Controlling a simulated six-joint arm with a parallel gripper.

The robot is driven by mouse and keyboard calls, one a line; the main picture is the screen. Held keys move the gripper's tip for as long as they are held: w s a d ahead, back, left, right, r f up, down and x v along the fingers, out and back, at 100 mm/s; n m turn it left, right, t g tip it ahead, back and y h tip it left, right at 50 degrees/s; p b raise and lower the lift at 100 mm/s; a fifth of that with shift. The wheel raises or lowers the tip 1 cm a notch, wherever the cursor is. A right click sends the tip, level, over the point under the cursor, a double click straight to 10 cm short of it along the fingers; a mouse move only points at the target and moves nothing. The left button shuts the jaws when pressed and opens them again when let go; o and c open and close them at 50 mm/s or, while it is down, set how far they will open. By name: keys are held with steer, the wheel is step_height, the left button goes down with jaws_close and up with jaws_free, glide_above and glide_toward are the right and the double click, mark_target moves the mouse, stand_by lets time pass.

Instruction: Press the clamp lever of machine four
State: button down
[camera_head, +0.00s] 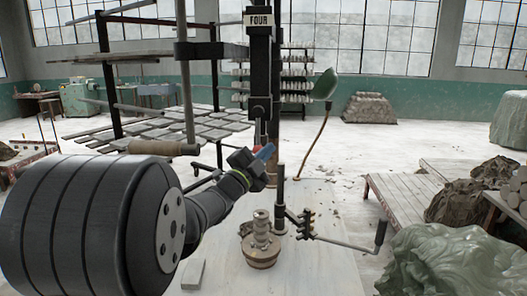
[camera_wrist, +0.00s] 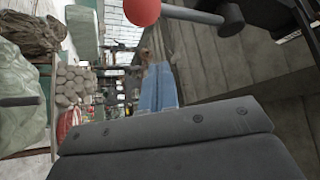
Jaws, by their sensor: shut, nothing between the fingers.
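Machine four has a black upright (camera_head: 259,75) with a FOUR sign (camera_head: 259,20) at its top. A lever with a red ball knob (camera_wrist: 142,10) and dark rod (camera_wrist: 190,13) shows at the top of the wrist view. In the head view a small red spot (camera_head: 257,129), likely this knob, shows just above my gripper. My gripper (camera_head: 265,152) is shut and empty, its blue fingers together in the wrist view (camera_wrist: 160,88). The fingertips are close to the knob; I cannot tell whether they touch it.
Below stand a clay stack on a round wooden base (camera_head: 262,252) and a crank arm with a dark handle (camera_head: 380,235) at right. A green lamp (camera_head: 326,84) rises behind. A green sheet-covered heap (camera_head: 450,262) fills the lower right. The pale board (camera_head: 325,270) has bare room.

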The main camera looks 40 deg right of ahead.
steer(key=v, duration=0.7)
steer(key=shift+a, duration=0.45)
steer(key=shift+w+d, duration=0.1)
steer(key=d+r+n+t+y, duration=0.2)
steer(key=d+r+n+t, duration=0.2)
steer(key=d+n+t, duration=0.3)
steer(key=s+d+r+n+t+y, duration=0.1)
steer(key=d+r+n+t, duration=0.3)
steer(key=n, duration=0.9)
steer(key=shift+s+d+t+y, duration=0.25)
steer(key=shift+d+t+y, duration=0.45)
steer(key=shift+d+t, duration=0.85)
steer(key=shift+r, duration=0.15)
steer(key=shift+g, duration=0.25)
